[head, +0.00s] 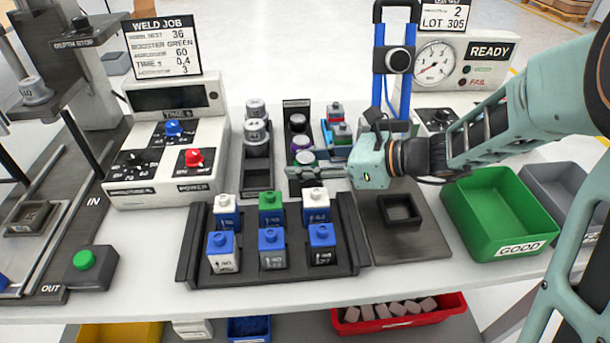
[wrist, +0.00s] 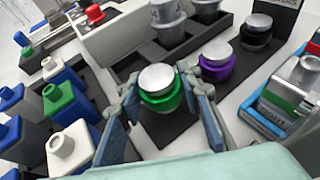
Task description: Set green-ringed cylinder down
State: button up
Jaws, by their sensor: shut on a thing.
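The green-ringed cylinder (wrist: 160,88), silver on top with a green band, is between the fingers of my gripper (wrist: 163,100) in the wrist view. In the head view the green-ringed cylinder (head: 305,158) shows at the front end of a dark narrow rack (head: 294,122), and my gripper (head: 308,171) reaches it from the right. My gripper is shut on it. Its lower part is hidden, so I cannot tell whether it touches the rack. A purple-ringed cylinder (head: 300,144) and a black-ringed one (head: 298,123) stand behind it in the same rack.
A second dark rack (head: 257,175) with grey cylinders stands to the left. A dark tray (head: 190,260) of several capped blocks is in front. A plate with a square socket (head: 399,210) and a green bin (head: 497,208) lie further right.

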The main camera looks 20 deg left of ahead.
jog(key=shift+f+b, duration=0.5)
jog(key=shift+f, duration=0.55)
jog(key=shift+f, duration=0.1)
jog(key=shift+f, duration=0.15)
jog(key=o, duration=1)
jog(key=shift+c, duration=0.2)
jog(key=shift+r, duration=0.3)
jog(key=p+v, duration=0.2)
jog(key=v, duration=1)
jog(key=shift+f, duration=0.1)
